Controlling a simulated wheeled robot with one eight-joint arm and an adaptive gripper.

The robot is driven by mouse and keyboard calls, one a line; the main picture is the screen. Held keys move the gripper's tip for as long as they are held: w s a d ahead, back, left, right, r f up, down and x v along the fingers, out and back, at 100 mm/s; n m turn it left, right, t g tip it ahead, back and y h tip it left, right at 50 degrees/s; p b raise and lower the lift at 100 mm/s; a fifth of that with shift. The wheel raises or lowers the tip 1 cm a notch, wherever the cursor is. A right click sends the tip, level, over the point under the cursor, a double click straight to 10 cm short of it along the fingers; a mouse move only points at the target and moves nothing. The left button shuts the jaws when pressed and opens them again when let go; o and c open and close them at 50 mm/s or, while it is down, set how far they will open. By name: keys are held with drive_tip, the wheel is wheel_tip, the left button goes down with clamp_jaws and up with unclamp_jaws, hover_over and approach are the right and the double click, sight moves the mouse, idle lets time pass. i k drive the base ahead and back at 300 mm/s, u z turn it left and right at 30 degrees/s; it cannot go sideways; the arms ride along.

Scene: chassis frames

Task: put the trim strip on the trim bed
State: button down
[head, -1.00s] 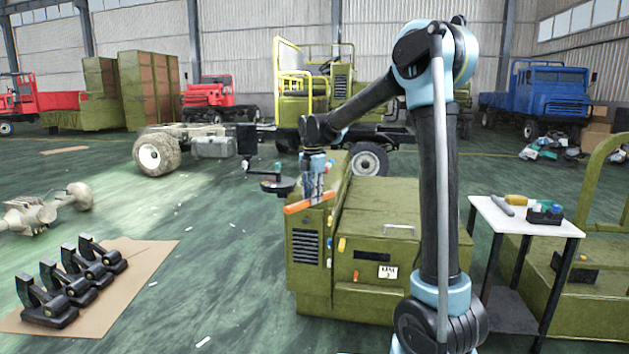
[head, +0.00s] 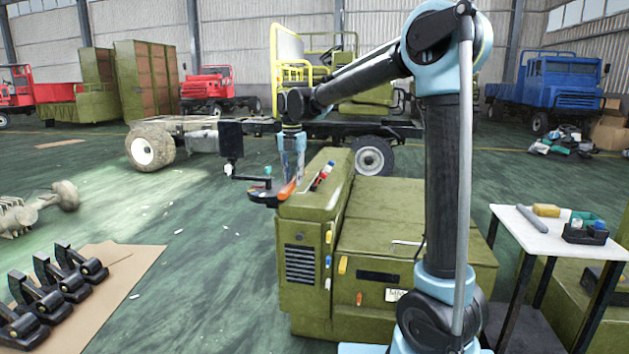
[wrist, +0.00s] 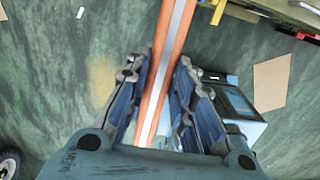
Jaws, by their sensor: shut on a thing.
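The trim strip is a long orange bar with a silver-grey band along its middle. In the wrist view the trim strip (wrist: 172,45) runs between the fingers of my gripper (wrist: 158,80) and out past the top edge. In the head view my gripper (head: 292,172) points down and holds the strip (head: 288,190) by the upper left of the green cabinet. There the strip shows foreshortened, as a short orange piece. Floor shows beneath it in the wrist view. I cannot pick out the trim bed for certain.
The green cabinet (head: 310,208) has small red, white and blue items (head: 323,176) on top. A dark round tray (head: 264,196) on a bracket is beside the gripper. A truck chassis (head: 190,125) stands behind. A white-topped table (head: 535,238) is at right.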

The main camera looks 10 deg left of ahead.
sight(305, 182)
drive_tip(key=u, duration=0.05)
drive_tip(key=i, duration=1.15)
